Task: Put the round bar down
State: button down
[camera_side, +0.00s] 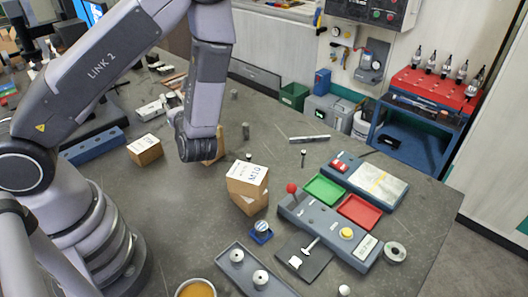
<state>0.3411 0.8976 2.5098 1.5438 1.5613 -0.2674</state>
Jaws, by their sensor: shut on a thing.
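My arm comes down at the upper middle, and its dark wrist sits low over the bench, in front of a brown block (218,147). My gripper's fingers do not show; they seem hidden behind the wrist, so I cannot see what is between them. I cannot make out the round bar for certain. A slim light-grey bar (309,139) lies flat on the grey bench (330,165), right of the wrist and apart from it.
Stacked brown boxes (247,182) stand right of the wrist. A control panel (330,228) with a red-knobbed lever, a green tray (325,189) and a red tray (360,211) fill the right. Another box (145,150) and a blue block (92,146) are left.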

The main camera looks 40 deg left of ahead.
jog(key=w+a+f, duration=0.2)
jog(key=w, duration=0.1)
jog(key=w+a+f+n+g, duration=0.1)
jog(key=w+a+f, duration=0.1)
jog(key=w, duration=0.2)
jog(key=w+a+f+g, duration=0.1)
jog(key=w+a+f, duration=0.1)
jog(key=w, duration=0.2)
jog(key=shift+a, duration=0.1)
jog(key=shift+w+f, duration=0.2)
jog(key=shift+w, duration=0.05)
jog(key=shift+w+a+f, duration=0.1)
jog(key=shift+f, duration=0.8)
jog(key=shift+w+a+f, duration=0.1)
jog(key=shift+f, duration=0.75)
jog(key=shift+f, duration=0.15)
jog(key=c, duration=0.9)
grip_release()
